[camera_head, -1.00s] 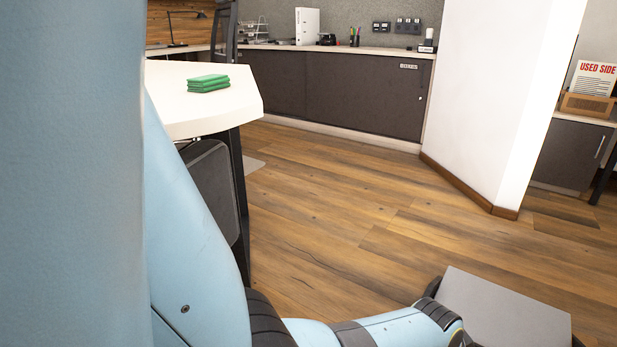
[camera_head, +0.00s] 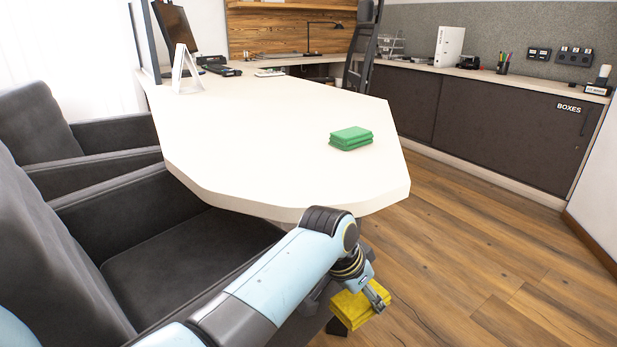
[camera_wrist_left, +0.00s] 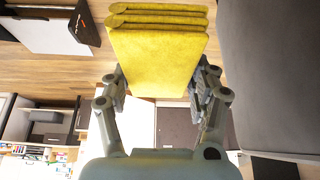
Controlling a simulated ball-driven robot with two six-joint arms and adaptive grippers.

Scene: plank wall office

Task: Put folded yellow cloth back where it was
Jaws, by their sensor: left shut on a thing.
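The folded yellow cloth (camera_head: 352,309) is in my left gripper (camera_head: 374,293), off the near edge of the white desk and lower than its top in the head view. In the left wrist view the cloth (camera_wrist_left: 158,55) sits between both fingers of the left gripper (camera_wrist_left: 160,88), which are shut on it. Its folded layers show at the top of that view. A folded green cloth (camera_head: 351,138) lies on the right part of the white desk (camera_head: 260,130). My right gripper is not in view.
Dark grey armchairs (camera_head: 170,262) stand at the desk's left and near side. A sign holder (camera_head: 186,70) and a monitor (camera_head: 174,30) are at the desk's far left. A dark low cabinet (camera_head: 500,118) runs along the back. Wooden floor (camera_head: 450,240) is free at right.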

